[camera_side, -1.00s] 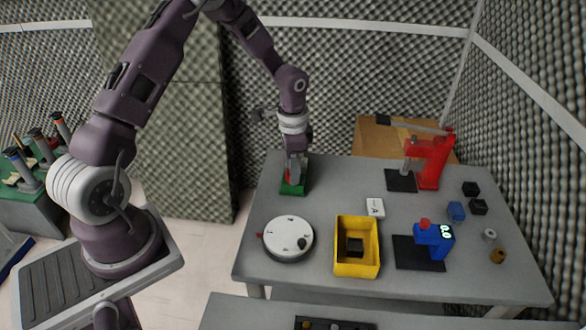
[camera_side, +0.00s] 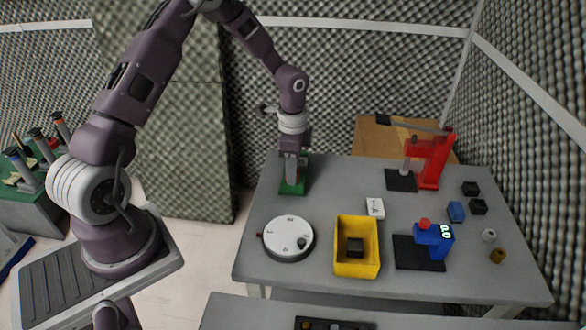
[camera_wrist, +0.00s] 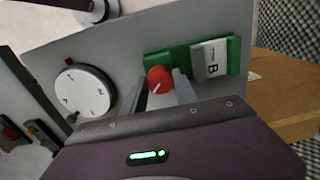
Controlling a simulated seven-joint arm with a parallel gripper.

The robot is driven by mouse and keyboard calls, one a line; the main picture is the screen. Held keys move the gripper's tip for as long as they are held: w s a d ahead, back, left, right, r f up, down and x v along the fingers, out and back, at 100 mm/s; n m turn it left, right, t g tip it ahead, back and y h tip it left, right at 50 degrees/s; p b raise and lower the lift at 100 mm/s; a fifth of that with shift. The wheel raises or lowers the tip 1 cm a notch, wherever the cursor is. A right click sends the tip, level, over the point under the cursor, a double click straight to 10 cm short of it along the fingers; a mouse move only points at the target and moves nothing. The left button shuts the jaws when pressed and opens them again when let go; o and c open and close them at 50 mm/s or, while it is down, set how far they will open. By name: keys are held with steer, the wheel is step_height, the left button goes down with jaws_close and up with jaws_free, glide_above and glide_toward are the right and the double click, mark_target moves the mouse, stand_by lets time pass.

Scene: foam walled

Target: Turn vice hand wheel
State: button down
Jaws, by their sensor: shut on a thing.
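The vice is a green block at the back left of the table, seen in the side view (camera_side: 291,189) and in the wrist view (camera_wrist: 178,56). Its hand wheel is a small round red knob with a white mark (camera_wrist: 159,78). My gripper (camera_side: 292,180) points down over the vice. In the wrist view my gripper (camera_wrist: 160,85) has one finger on each side of the red hand wheel and is shut on it. The hand wheel is hidden behind my fingers in the side view. A grey-white piece marked B (camera_wrist: 210,60) sits at the vice.
A white round dial (camera_side: 288,235) stands at the front left. A yellow bin (camera_side: 342,265) holds a dark block. A card marked A (camera_side: 375,207), a blue device with a red button (camera_side: 432,238) and a red press (camera_side: 430,160) stand farther right. Small parts lie at the right edge.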

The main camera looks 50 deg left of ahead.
steer(key=c, duration=1)
jaws_free()
steer(key=shift+o, duration=0.2)
step_height(320, 180, up, 7)
steer(key=shift+r, duration=0.1)
steer(key=s+d+r+n+t+y, duration=0.1)
steer(key=s+d+r+n, duration=0.15)
steer(key=s+r, duration=0.45)
steer(key=s+d+r+n+t+y, duration=0.15)
steer(key=s+d+r, duration=0.3)
steer(key=r, duration=0.55)
steer(key=s+d+r+n+t+h, duration=0.1)
steer(key=s+d+n, duration=0.1)
steer(key=s, duration=0.5)
steer(key=s+d+r+n+t+h, duration=0.1)
steer(key=s+n+t, duration=0.1)
steer(key=s, duration=0.5)
steer(key=shift+s+d+n, duration=0.15)
steer(key=shift+d+n, duration=0.25)
steer(key=shift+n, duration=0.2)
